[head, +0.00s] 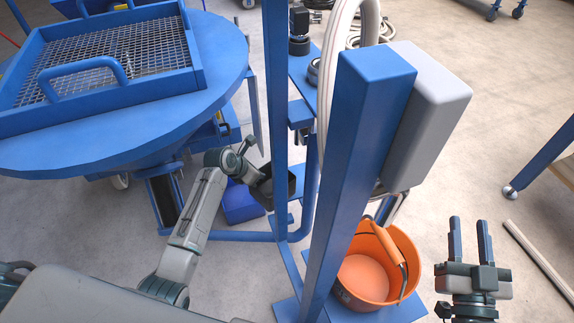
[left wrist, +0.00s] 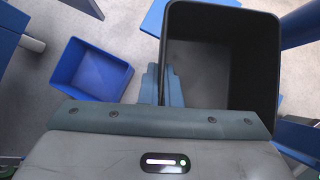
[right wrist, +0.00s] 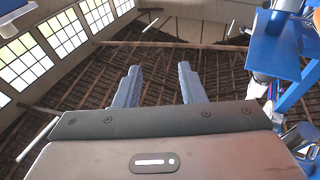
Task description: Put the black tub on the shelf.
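The black tub (head: 283,182) is partly hidden behind my left gripper and a blue post in the head view. In the left wrist view the tub (left wrist: 222,75) is open-topped and looks empty. My left gripper (left wrist: 162,84) has its fingers close together at the tub's left wall, one on each side, pinching it. In the head view my left gripper (head: 262,180) is low beside the blue frame. My right gripper (head: 469,240) is open and empty at the lower right; its spread fingers (right wrist: 160,86) show in the right wrist view. I cannot tell which surface is the shelf.
A blue frame (head: 355,160) with a grey box (head: 430,110) stands in the centre. An orange bucket (head: 366,278) sits at its foot. A blue bin (head: 240,204) is on the floor near my left gripper. A round blue table (head: 150,125) with a mesh tray fills the upper left.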

